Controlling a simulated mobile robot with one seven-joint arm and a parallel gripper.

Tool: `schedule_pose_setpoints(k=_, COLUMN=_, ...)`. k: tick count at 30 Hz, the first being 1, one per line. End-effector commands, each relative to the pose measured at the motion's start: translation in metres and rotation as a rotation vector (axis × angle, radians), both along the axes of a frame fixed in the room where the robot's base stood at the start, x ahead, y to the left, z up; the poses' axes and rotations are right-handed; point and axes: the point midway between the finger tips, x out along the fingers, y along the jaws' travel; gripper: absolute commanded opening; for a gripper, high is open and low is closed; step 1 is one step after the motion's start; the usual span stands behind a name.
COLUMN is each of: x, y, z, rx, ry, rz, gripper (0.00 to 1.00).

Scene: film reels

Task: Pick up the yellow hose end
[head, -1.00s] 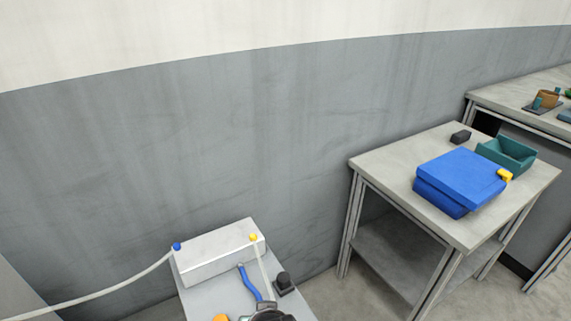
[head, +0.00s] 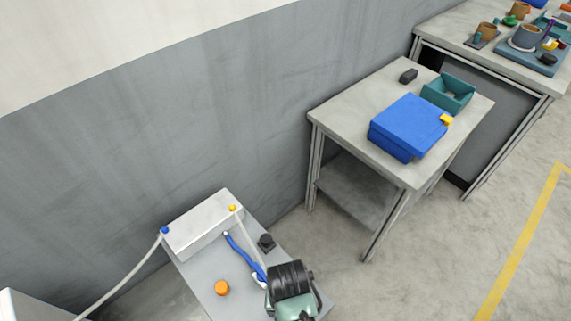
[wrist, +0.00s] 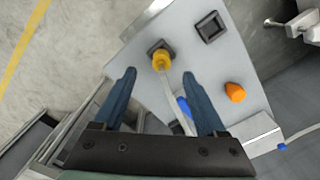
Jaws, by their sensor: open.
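The yellow hose end (wrist: 162,61) shows in the wrist view at a dark square piece on the grey bench top (wrist: 190,62). Its pale hose (wrist: 175,95) runs back between my fingers and goes out of sight under my gripper. My gripper (wrist: 164,80) is open and empty, with one dark blue finger on each side of the hose and the yellow end just beyond the tips. In the head view my gripper (head: 290,280) is over the bench and seems to hide the hose end. The hose's other end meets a yellow fitting (head: 232,208) on the white box (head: 200,228).
An orange knob (wrist: 235,92), a black square socket (wrist: 210,27) and a blue piece (head: 245,255) are on the same bench. A blue fitting (head: 165,230) holds another hose. A table with a blue case (head: 408,125) and teal tray (head: 448,93) stands right.

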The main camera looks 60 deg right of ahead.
Motion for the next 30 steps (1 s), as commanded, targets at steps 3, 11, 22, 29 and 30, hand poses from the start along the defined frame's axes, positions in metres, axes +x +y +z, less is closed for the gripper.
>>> schedule_pose_setpoints(k=3, x=0.0, y=0.0, z=-0.021, rx=0.001, ry=0.001, rz=0.0, gripper=0.74)
schedule_pose_setpoints(k=11, x=0.002, y=-0.001, z=-0.039, rx=-0.001, ry=-0.001, rz=0.001, gripper=0.74)
schedule_pose_setpoints(k=22, x=0.006, y=-0.004, z=-0.082, rx=-0.002, ry=-0.002, rz=0.0, gripper=0.74)
schedule_pose_setpoints(k=29, x=0.006, y=-0.004, z=-0.084, rx=-0.003, ry=-0.003, rz=0.001, gripper=0.74)
schedule_pose_setpoints(k=30, x=0.006, y=-0.004, z=-0.084, rx=-0.003, ry=-0.003, rz=0.001, gripper=0.7)
